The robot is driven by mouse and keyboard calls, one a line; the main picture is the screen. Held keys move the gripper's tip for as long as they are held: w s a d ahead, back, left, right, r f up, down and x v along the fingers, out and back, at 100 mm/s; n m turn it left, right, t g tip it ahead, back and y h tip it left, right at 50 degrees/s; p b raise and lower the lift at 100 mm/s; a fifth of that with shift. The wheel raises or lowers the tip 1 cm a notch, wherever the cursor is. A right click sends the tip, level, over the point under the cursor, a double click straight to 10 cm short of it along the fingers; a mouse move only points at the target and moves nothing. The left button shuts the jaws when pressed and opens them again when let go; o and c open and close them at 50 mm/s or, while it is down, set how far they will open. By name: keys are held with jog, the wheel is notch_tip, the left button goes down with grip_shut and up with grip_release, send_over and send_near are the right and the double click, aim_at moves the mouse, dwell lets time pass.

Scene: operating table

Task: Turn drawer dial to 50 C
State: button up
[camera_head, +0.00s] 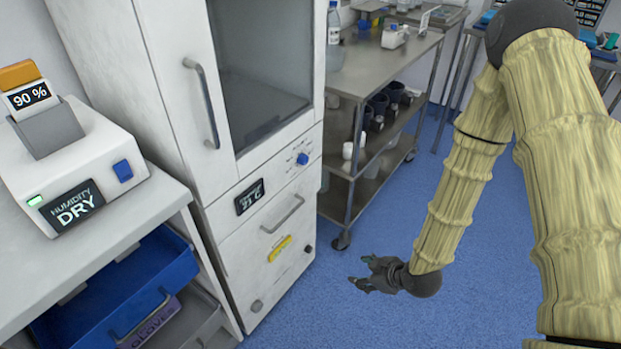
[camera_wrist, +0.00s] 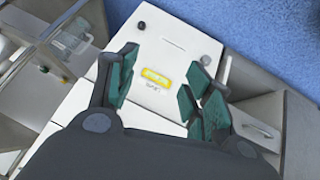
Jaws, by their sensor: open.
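The drawer dial is a small blue knob (camera_head: 302,159) on the white panel of the tall cabinet, below its glass door. A dark display (camera_head: 249,197) left of the dial seems to read 21 C. Below is a white drawer (camera_head: 270,255) with a metal handle (camera_head: 284,214) and a yellow label (camera_head: 279,248). My gripper (camera_head: 362,277) is open and empty, low over the floor, right of the drawer and apart from it. In the wrist view my gripper (camera_wrist: 160,85) has its fingers spread, with the yellow label (camera_wrist: 157,77) between them.
A steel trolley (camera_head: 376,60) with bottles and dark cups stands behind, right of the cabinet. A white device (camera_head: 95,145) marked humidity dry sits on a bench at left, above a blue drawer (camera_head: 115,285). The blue floor (camera_head: 400,325) around my gripper is clear.

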jog(key=w+a+r+n+t+y+b, duration=0.25)
jog(key=w+n+b, duration=0.35)
jog(key=w, duration=0.3)
jog(key=n+y+b, duration=0.8)
jog(key=n+b, duration=0.7)
jog(key=n, duration=0.5)
send_near(306, 161)
jog(key=b+x, duration=0.3)
jog(key=x, duration=0.5)
jog(key=shift+w+a, duration=0.2)
jog(key=shift+a, duration=0.05)
jog(key=c, duration=1.1)
